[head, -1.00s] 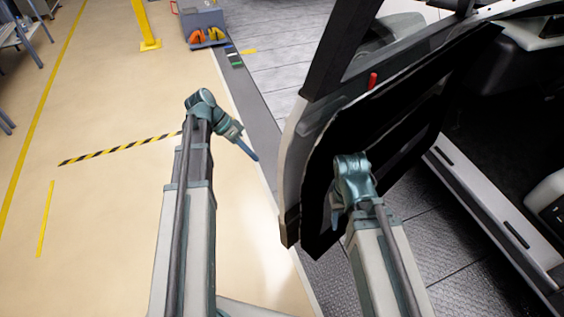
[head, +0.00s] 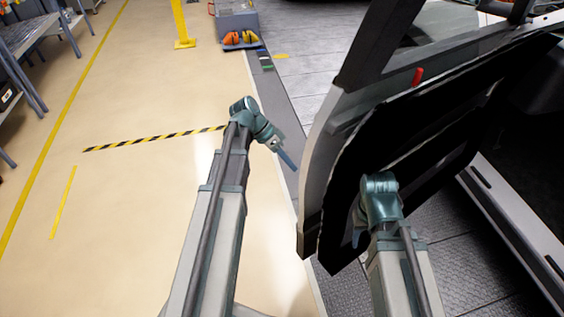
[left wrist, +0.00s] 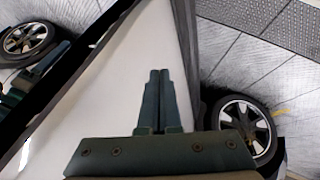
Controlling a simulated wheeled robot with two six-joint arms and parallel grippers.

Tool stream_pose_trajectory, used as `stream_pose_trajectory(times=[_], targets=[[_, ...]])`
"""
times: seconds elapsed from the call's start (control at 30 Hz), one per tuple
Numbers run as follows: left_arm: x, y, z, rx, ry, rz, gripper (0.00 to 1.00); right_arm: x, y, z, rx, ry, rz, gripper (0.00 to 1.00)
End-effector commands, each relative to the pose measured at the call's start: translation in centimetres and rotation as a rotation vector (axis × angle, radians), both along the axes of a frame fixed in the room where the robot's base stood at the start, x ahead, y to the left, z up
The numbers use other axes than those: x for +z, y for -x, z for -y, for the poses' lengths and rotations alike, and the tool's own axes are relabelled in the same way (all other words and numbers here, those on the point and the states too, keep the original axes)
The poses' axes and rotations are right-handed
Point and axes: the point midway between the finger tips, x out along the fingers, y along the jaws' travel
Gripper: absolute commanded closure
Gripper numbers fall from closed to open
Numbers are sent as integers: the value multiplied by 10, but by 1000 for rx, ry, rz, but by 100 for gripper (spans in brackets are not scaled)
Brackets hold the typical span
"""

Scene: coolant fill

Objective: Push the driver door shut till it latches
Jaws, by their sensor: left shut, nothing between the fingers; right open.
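The driver door (head: 315,165) stands wide open in the head view, its black inner panel (head: 345,190) facing right toward the cab. A red piece (head: 417,77) shows on its upper edge. My left gripper (head: 288,161) is shut and empty, on the outer side of the door, left of its edge. In the left wrist view the shut fingers (left wrist: 157,98) appear in front of the door's pale outer skin (left wrist: 110,75); I cannot tell if they touch it. My right gripper (head: 358,222) is at the inner side of the door, partly hidden by its own wrist.
The door sill (head: 510,235) and dark cab lie at the right. Dark tread plates (head: 465,270) cover the floor below. Open beige floor (head: 120,190) lies at the left, with shelving (head: 30,60) beyond. A grey box (head: 236,20) stands at the back.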

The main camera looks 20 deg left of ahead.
Motion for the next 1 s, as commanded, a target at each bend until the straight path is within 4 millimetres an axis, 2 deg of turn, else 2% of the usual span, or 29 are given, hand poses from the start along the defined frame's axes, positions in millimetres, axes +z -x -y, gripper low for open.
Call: stream_pose_trajectory(times=[0.03, 0.07, 0.2, 0.4, 1.0], targets=[[-13, 0, 6, -2, 0, -1, 100, -13, 0, 0, 0, 0, 0, 50], [-16, 0, 9, -2, 1, -1, 100, -16, 0, 0, 0, 0, 0, 50], [-10, 13, 26, -2, 1, 1, 100, -10, 0, 0, 0, 0, 0, 50], [-10, 21, 39, 0, 1, -1, 100, -10, 0, 0, 0, 0, 0, 50], [-10, 22, 41, 6, 1, 0, 100, -10, 0, 0, 0, 0, 0, 50]])
